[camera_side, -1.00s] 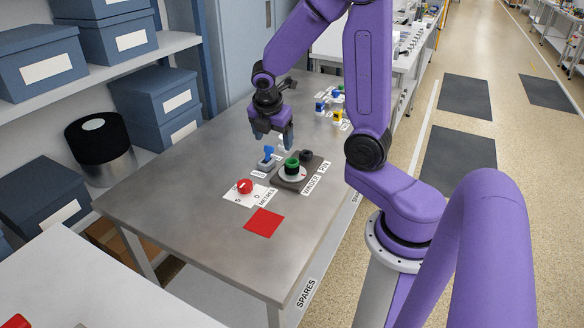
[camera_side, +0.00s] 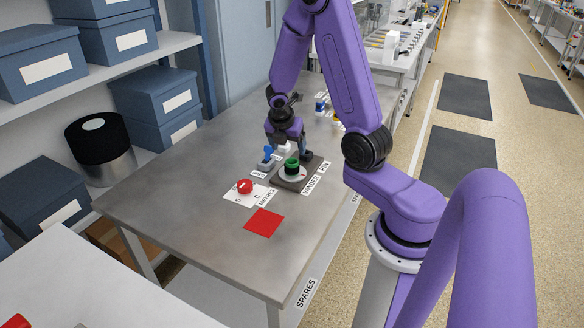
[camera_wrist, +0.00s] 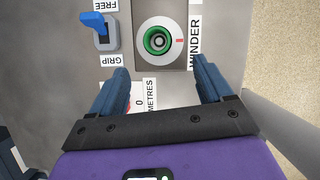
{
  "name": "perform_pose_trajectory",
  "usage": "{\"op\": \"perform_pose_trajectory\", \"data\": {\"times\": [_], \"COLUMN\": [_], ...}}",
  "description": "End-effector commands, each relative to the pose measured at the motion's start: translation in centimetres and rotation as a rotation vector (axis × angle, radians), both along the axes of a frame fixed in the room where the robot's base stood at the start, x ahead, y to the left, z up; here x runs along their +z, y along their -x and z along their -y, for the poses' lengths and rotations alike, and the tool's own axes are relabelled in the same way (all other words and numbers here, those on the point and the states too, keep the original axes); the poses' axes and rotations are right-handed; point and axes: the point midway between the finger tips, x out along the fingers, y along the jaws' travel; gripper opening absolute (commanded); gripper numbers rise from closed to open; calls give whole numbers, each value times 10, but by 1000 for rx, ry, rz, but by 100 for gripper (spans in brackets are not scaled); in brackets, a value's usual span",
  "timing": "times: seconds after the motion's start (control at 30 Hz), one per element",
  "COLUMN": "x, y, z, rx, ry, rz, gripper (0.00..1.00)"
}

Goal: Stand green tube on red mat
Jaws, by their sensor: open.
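The green tube (camera_side: 292,163) stands upright on the winder's white disc (camera_side: 286,174). In the wrist view the green tube (camera_wrist: 147,40) shows from above as a ring with a hollow middle. The red mat (camera_side: 264,222) lies flat and bare near the table's front; it is outside the wrist view. My gripper (camera_side: 291,150) is above and just behind the tube in the side view. In the wrist view my gripper (camera_wrist: 161,70) is open and empty, its two blue fingers wide apart, with the tube beyond the tips, between their lines.
A blue lever (camera_wrist: 93,22) stands left of the winder, its handle towards the FREE label. A red knob (camera_side: 245,186) sits on the white METRES dial card, between lever and mat. The dark pin beside the winder is mostly hidden. Table left and front are clear.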

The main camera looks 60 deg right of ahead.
Motion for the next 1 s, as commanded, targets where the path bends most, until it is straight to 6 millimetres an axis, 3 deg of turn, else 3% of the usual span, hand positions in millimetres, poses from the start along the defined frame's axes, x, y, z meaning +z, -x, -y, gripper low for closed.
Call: {"op": "perform_pose_trajectory", "data": {"times": [0.4, 0.77, 1.0], "x": [-41, -56, -81], "y": [-2, -4, -8], "z": [16, 23, 35], "rx": [1, 1, -1], "ry": [-1, -2, -3], "rz": [-4, -2, -2], "gripper": [79, 79, 79]}}
